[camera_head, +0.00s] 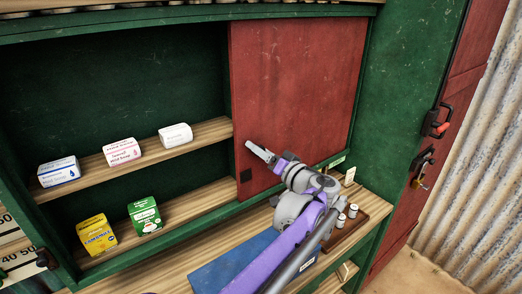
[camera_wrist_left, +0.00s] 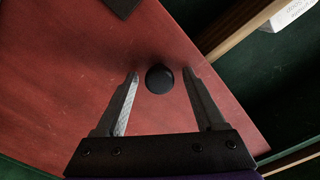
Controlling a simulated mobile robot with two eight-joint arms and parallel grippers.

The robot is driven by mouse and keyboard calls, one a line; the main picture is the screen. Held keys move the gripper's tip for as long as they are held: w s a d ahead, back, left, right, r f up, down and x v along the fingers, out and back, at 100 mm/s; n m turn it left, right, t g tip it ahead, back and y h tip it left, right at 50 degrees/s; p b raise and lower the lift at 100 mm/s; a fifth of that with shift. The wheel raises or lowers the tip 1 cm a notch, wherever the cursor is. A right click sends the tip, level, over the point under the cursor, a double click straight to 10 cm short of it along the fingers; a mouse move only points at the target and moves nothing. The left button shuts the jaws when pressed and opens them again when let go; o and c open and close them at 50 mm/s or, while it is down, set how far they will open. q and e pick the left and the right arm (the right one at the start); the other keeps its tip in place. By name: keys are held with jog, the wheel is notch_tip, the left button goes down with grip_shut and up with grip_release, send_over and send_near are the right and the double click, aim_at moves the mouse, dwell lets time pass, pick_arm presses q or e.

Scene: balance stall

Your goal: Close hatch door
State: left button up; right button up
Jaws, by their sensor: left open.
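The hatch door (camera_head: 305,75) is a red panel covering the right part of the green cabinet opening; the left part is open. Its red face also fills much of the left wrist view (camera_wrist_left: 60,80). A round black knob (camera_wrist_left: 159,79) on the door shows between my left gripper's (camera_wrist_left: 160,74) fingertips. The fingers are apart and do not visibly squeeze it. In the head view my left gripper (camera_head: 262,152) is in front of the door near its left edge, hiding the knob. A black square (camera_head: 246,176) sits on the door just below. My right gripper is not in view.
Boxes, including a white box (camera_head: 175,134), a blue-white box (camera_head: 59,172), a yellow box (camera_head: 96,235) and a green box (camera_head: 144,216), stand on shelves in the open part. A blue mat (camera_head: 215,275) and small jars (camera_head: 341,220) are on the counter below my arm.

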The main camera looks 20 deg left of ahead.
pick_arm(q)
jog(key=shift+w+a, duration=0.1)
jog(key=shift+a, duration=0.05)
grip_shut()
dwell(1.4)
